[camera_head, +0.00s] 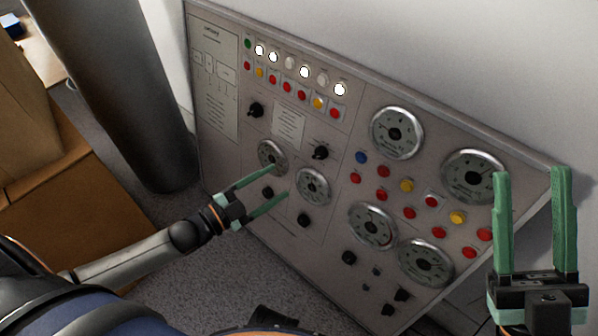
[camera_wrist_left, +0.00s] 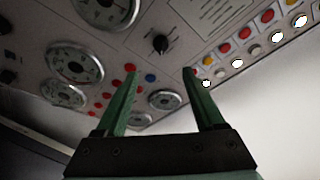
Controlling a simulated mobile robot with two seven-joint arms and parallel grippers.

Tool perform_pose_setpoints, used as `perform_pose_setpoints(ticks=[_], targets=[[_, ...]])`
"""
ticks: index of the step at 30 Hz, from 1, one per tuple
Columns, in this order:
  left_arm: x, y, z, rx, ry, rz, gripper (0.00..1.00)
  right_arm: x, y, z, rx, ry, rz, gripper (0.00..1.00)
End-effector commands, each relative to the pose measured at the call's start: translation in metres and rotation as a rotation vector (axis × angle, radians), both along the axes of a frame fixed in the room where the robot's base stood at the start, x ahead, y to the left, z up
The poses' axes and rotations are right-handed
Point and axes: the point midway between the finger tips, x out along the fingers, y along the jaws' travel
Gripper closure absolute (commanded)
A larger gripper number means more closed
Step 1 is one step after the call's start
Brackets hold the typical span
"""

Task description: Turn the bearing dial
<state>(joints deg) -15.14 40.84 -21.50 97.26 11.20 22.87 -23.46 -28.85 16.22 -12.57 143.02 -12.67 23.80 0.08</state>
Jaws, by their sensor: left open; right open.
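A tilted grey control panel (camera_head: 345,225) carries several round gauges and black knobs; their labels are too small to read, so I cannot tell which is the bearing dial. My left gripper (camera_head: 282,183) is open and empty in front of the panel, near a small left gauge (camera_head: 272,156) and another small gauge (camera_head: 313,187). A black knob (camera_head: 320,152) sits above the second gauge. In the left wrist view a black knob (camera_wrist_left: 160,44) shows just beyond and between the open fingertips, apart from them. My right gripper (camera_head: 531,173) is open and empty at the panel's right end.
Other black knobs sit at the upper left (camera_head: 255,110) and lower down (camera_head: 304,220). Larger gauges (camera_head: 397,132) and coloured buttons (camera_head: 407,185) fill the right part. A dark pillar (camera_head: 110,90) and cardboard box (camera_head: 95,215) stand at left.

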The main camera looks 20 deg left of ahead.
Motion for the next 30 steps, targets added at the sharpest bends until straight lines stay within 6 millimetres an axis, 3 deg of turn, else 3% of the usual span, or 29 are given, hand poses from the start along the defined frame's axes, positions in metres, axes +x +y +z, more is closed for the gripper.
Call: perform_pose_setpoints(ticks=[8, 21, 30], targets=[[0.015, -0.006, -0.001, 0.01, -0.027, -0.01, 0.29, -0.007, 0.001, -0.002, 0.005, -0.035, 0.014, 0.5], [0.082, -0.046, -0.002, 0.008, -0.025, -0.009, 0.29, -0.006, 0.003, -0.028, 0.025, -0.012, 0.04, 0.5], [0.106, -0.061, -0.002, 0.011, -0.021, -0.009, 0.29, -0.005, 0.004, -0.037, 0.038, 0.001, 0.051, 0.5]])
